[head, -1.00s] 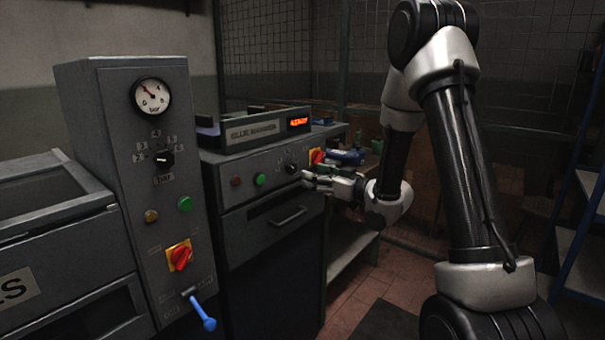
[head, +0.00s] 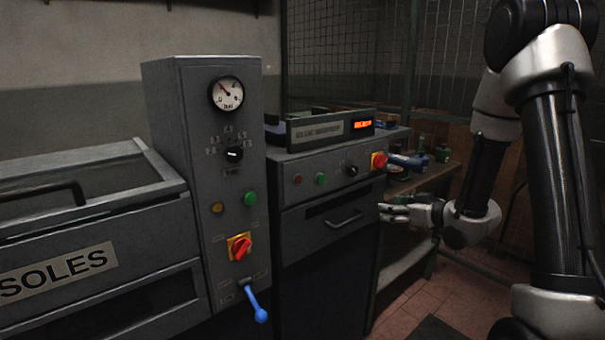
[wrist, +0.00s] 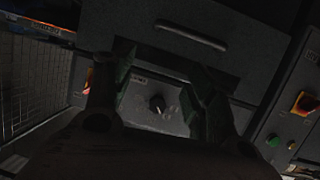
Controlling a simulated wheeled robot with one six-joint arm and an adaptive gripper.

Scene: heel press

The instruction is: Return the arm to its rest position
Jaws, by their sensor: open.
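My gripper (head: 392,211) is in front of the right-hand cabinet in the head view, beside its drawer handle, with its fingers pointing left. My arm bends down to it from the right side of the picture. In the wrist view the two fingers of my gripper (wrist: 160,80) are spread apart with nothing between them. Beyond them is the cabinet's control panel with a dark knob (wrist: 157,103). Whether a fingertip touches the cabinet cannot be told.
The press column (head: 180,150) carries a gauge (head: 226,94), a red switch (head: 240,247) and a blue lever (head: 257,304). The cabinet drawer handle (head: 344,219) juts out near my gripper. A bench (head: 408,262) with bottles stands behind it. Floor (head: 400,312) shows at lower right.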

